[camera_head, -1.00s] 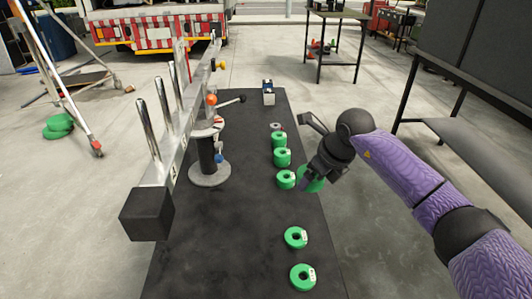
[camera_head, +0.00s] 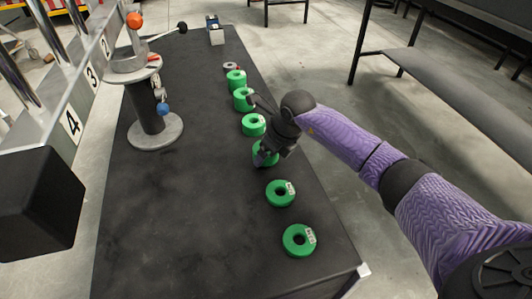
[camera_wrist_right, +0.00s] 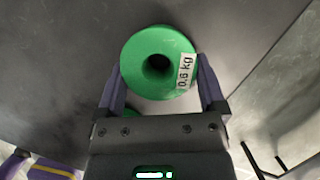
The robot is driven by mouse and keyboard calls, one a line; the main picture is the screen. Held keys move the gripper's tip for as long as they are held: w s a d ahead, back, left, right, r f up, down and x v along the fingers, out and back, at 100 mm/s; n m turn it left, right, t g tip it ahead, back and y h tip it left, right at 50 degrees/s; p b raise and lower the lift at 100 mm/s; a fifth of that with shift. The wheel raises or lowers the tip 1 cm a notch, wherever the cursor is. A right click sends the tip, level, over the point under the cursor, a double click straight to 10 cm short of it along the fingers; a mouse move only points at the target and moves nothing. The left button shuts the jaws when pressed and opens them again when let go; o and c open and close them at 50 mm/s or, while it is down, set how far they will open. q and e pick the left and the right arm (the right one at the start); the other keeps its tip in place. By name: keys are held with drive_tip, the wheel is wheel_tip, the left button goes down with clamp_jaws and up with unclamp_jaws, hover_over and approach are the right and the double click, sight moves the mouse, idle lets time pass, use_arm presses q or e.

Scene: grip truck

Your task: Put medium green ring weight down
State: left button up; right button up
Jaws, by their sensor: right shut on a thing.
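A green ring weight (camera_head: 262,157) is between the fingers of my right gripper (camera_head: 270,150), in line with the row of rings along the table's right side. In the right wrist view this ring (camera_wrist_right: 140,50) has a white label reading 0.6 kg, and a finger of my right gripper (camera_wrist_right: 160,80) lies along each side of it. My right gripper is shut on it. The ring is at or just above the black table top (camera_head: 200,215); I cannot tell whether it touches. My left gripper is out of view.
Green rings stand nearer (camera_head: 280,193) and farther (camera_head: 253,124) in the row, with a small grey ring (camera_head: 231,66) beyond. The table's middle is clear.

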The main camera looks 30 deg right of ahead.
drive_tip(key=shift+f, duration=0.25)
drive_tip(key=o, duration=0.6)
use_arm(q)
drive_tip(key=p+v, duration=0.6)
drive_tip(key=p, duration=0.1)
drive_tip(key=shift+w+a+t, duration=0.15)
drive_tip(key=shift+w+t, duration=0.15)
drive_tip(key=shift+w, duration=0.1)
use_arm(e)
drive_tip(key=v, duration=1.2)
drive_tip(key=shift+r, duration=0.15)
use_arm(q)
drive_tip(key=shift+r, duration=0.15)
